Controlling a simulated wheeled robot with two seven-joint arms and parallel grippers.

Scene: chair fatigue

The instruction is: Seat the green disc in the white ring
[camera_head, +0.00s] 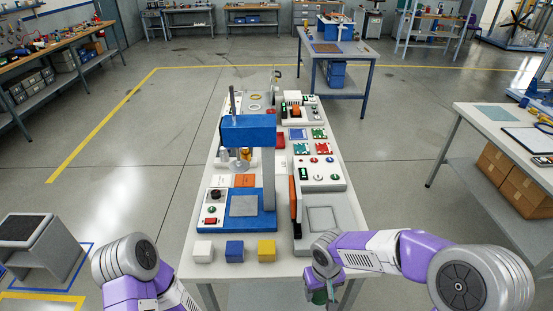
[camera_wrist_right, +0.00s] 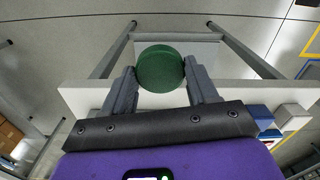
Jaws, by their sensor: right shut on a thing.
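My right gripper (camera_head: 322,292) is low in front of the table's near edge, at the bottom of the head view. It is shut on the green disc (camera_head: 319,297), which is partly hidden by the gripper there. In the right wrist view the green disc (camera_wrist_right: 160,68) sits between the two grey fingers, its round face showing. A small pale ring (camera_head: 254,107) lies at the far left end of the table, close to a yellowish ring (camera_head: 255,96); at this size I cannot surely tell which is the white ring. My left arm shows at bottom left, its gripper out of view.
The long white table (camera_head: 223,272) holds a blue press (camera_head: 247,132) in the middle. A white, blue and yellow cube (camera_head: 266,250) stand along the near edge. A grey machine with a flat plate (camera_head: 321,219) is near right. Side benches stand apart.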

